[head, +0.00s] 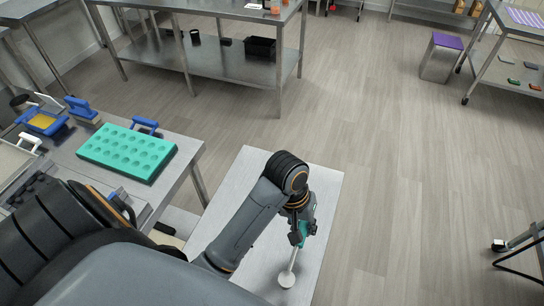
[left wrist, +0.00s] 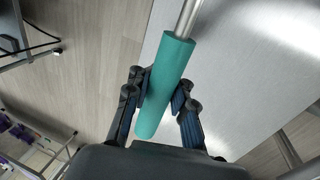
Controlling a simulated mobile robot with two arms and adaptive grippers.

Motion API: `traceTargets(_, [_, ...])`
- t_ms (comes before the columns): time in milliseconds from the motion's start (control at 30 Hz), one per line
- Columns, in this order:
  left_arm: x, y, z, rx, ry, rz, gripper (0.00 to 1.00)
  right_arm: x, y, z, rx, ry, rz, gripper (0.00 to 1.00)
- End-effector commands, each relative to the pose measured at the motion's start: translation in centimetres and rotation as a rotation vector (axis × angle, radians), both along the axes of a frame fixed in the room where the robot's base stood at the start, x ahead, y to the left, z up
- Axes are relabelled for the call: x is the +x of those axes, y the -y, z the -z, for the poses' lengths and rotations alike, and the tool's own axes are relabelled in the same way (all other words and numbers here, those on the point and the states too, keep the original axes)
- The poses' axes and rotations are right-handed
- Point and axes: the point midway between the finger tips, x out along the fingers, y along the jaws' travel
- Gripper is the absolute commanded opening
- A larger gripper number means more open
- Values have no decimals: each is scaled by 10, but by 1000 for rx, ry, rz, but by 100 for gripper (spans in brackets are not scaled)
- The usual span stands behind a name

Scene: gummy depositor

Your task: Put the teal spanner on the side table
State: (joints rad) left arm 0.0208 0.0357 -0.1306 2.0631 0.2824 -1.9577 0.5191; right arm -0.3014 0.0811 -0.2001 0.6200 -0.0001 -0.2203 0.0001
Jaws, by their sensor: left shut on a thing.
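The teal spanner has a teal handle (head: 303,231) and a pale metal shaft ending in a rounded head (head: 287,279). My left gripper (head: 302,228) is shut on the handle, with the head pointing down toward the front of the picture. In the left wrist view the teal handle (left wrist: 165,85) lies between the two fingers (left wrist: 160,95), and the shaft runs off the top edge. The spanner is over the side table (head: 240,180), a plain pale metal top. I cannot tell whether the head touches it. My right gripper is not in view.
A workbench at the left holds a teal mould tray (head: 126,151) and several blue-handled tools.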

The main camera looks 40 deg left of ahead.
Motion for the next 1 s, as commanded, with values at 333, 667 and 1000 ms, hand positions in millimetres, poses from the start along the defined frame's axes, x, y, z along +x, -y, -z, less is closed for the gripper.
traceTargets(333, [55, -35, 25, -2, -12, 10, 0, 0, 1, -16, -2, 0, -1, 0])
traceTargets(667, [102, -65, 77, -2, -12, 11, 0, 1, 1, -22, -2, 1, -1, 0])
traceTargets(1000, [115, -74, 105, -3, -11, 12, 0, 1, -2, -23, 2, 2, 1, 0])
